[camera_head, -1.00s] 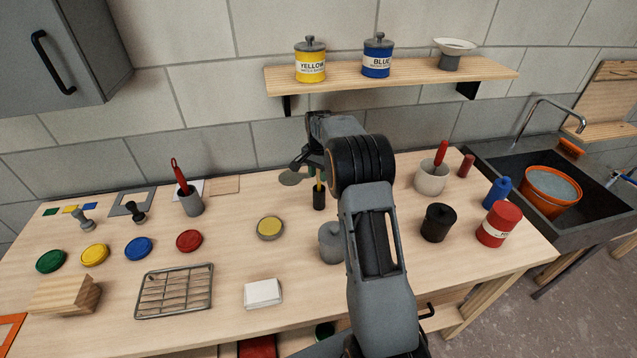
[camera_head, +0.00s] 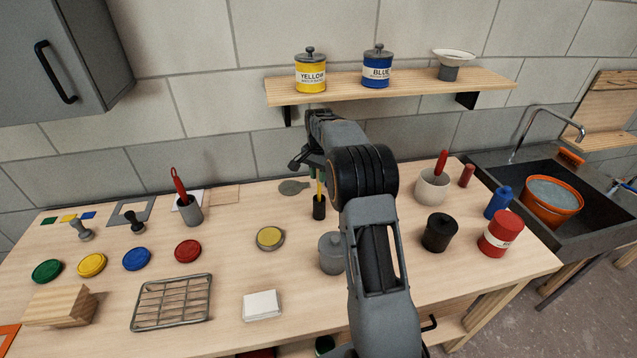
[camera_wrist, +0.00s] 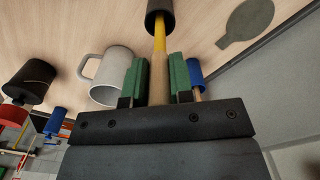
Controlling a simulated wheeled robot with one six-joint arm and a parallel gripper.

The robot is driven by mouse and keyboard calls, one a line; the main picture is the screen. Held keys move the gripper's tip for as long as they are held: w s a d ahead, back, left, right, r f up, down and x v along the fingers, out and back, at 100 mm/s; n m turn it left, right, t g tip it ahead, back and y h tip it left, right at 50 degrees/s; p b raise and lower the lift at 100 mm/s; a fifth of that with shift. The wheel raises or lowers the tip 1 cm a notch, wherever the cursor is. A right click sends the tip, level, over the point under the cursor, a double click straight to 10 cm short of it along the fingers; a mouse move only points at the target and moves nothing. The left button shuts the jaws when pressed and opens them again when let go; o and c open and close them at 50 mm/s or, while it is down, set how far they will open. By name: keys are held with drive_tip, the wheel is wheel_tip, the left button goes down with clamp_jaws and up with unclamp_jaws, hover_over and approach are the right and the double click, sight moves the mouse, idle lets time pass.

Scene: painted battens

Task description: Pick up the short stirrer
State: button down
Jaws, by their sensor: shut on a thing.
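The short stirrer is a thin stick, yellow (camera_wrist: 160,38) and then pale wood between my fingers. It also shows upright in the head view (camera_head: 319,188). Its lower end meets a small black cylinder (camera_head: 319,209); I cannot tell whether that is part of it or a holder. My gripper (camera_wrist: 159,85) has green fingertips shut on the wooden part. In the head view my gripper (camera_head: 318,173) is partly hidden by my arm. I cannot tell whether the black cylinder touches the table.
A grey mug (camera_head: 331,257) stands close by, in front of the stirrer. A blue-ended thing (camera_wrist: 195,70) shows beside my right fingertip. A flat green-grey disc with a handle (camera_head: 292,187) lies behind.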

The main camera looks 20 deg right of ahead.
wheel_tip(320, 180, up, 8)
drive_tip(key=shift+r, duration=0.2)
drive_tip(key=s+d+b, duration=0.6)
drive_tip(key=s+d, duration=0.4)
drive_tip(key=s, duration=0.5)
